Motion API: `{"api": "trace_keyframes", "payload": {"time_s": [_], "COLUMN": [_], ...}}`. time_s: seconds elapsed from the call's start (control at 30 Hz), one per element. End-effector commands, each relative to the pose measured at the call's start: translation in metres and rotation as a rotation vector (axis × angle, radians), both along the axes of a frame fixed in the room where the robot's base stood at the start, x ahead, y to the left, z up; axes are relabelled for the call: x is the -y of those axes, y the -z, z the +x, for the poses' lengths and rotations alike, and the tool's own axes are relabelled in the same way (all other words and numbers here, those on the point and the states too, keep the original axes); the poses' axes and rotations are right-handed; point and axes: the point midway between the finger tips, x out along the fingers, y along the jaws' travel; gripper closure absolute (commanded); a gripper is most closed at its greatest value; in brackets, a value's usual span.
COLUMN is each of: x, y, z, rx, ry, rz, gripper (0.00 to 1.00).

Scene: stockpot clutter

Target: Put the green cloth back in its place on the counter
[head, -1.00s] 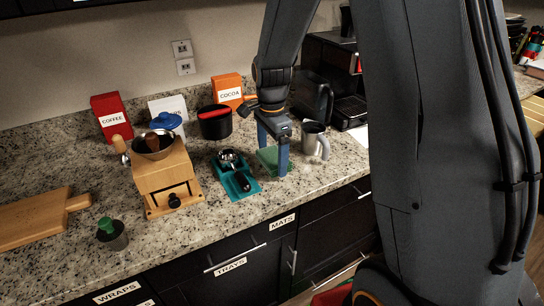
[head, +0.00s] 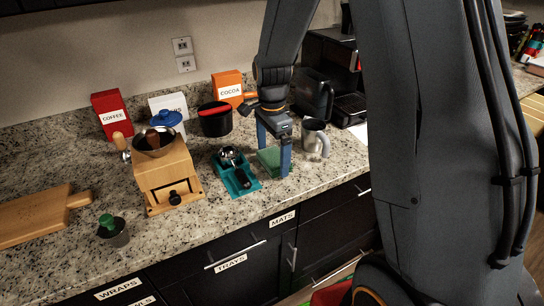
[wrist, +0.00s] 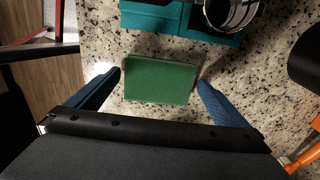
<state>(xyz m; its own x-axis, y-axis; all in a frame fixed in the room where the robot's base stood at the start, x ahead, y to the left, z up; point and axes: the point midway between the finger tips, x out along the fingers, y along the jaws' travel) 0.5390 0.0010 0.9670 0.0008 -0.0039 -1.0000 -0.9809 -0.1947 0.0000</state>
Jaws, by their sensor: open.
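The green cloth (head: 268,160) is a folded, block-like pad lying on the granite counter. It also shows in the wrist view (wrist: 160,80), lying flat between my finger tips with a small gap at each side. My gripper (head: 272,172) is open, pointing down over the cloth, one blue finger on either side; the fingers also show in the wrist view (wrist: 158,82). In the head view the near finger hides part of the cloth. I cannot tell whether the finger tips touch the counter.
A teal tray (head: 250,187) holding a portafilter stands just left of the cloth. A grey mug (head: 315,140) stands close on the right. A wooden grinder (head: 168,175) is farther left. The counter's front edge (head: 290,205) is near, above drawers labelled MATS and TRAYS.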

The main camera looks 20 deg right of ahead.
Motion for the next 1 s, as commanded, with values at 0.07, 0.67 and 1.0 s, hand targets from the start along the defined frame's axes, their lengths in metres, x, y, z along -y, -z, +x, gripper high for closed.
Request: {"api": "trace_keyframes", "payload": {"time_s": [0.07, 0.67, 1.0], "x": [0.000, -0.001, 0.001], "y": [-0.011, -0.109, -0.078], "z": [0.002, 0.000, -0.054], "rx": [0.005, 0.001, 0.031], "ry": [0.000, -0.001, -0.445], "rz": [0.000, 0.000, -0.005], "gripper": [0.00, 0.00, 0.00]}}
